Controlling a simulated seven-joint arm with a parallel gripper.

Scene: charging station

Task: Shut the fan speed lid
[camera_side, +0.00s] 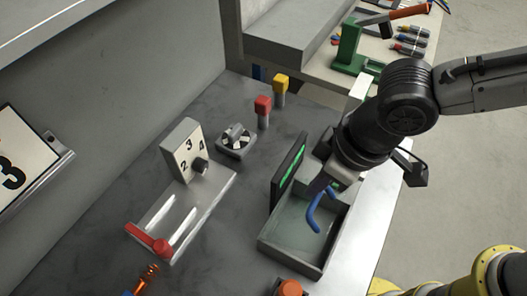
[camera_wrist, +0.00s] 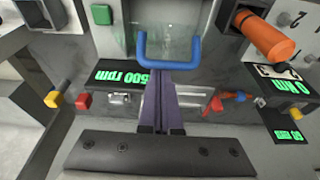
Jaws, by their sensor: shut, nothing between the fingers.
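A blue U-shaped handle (camera_side: 318,211) shows at a grey box (camera_side: 285,257) with a pale, glassy front area, in the side view. In the wrist view the blue handle (camera_wrist: 168,66) stands in front of a see-through greenish panel (camera_wrist: 166,20), which appears to be the lid. I cannot tell the lid's exact angle. A dark display (camera_wrist: 122,77) reading "500 rpm" in green is partly behind my fingers. My gripper (camera_wrist: 158,76) is shut and empty, its dark fingertips close to the handle's bar; contact is unclear. In the side view my gripper (camera_side: 331,187) is just above the handle.
A dark panel with green digits (camera_side: 290,172) stands left of my gripper. A numbered dial block (camera_side: 184,151), a small fan (camera_side: 236,142), red (camera_side: 263,112) and yellow (camera_side: 281,86) posts and a red lever (camera_side: 150,241) stand farther left.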

